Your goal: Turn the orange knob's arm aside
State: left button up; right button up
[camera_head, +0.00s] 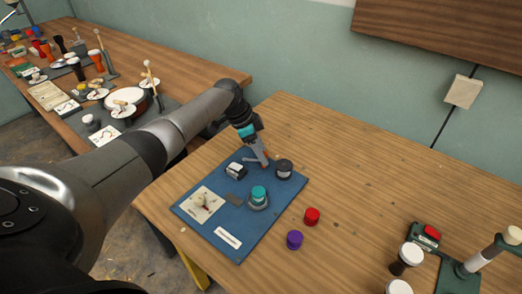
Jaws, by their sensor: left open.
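A blue board (238,219) lies on the wooden table and carries several fittings. My left gripper (258,161) is over the board's far edge, pointing down and open. A small orange-brown part (266,163) shows right at its fingers and is probably the orange knob. The fingers partly hide it, so its arm cannot be made out clearly, and I cannot tell whether they touch it. A dark grey round knob (284,168) stands just right of the fingers. My right gripper is not in view.
The board also carries a black-and-white block (235,170), a teal knob (259,193) and a white switch plate (204,203). Red (312,216) and purple (294,239) caps stand right of it. A red-button box (428,236) is farther right.

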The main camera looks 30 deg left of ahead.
pick_arm(q)
jog(key=shift+r, duration=0.1)
jog(key=p+v, duration=0.3)
jog(key=v, duration=1.2)
jog(key=shift+a, duration=0.1)
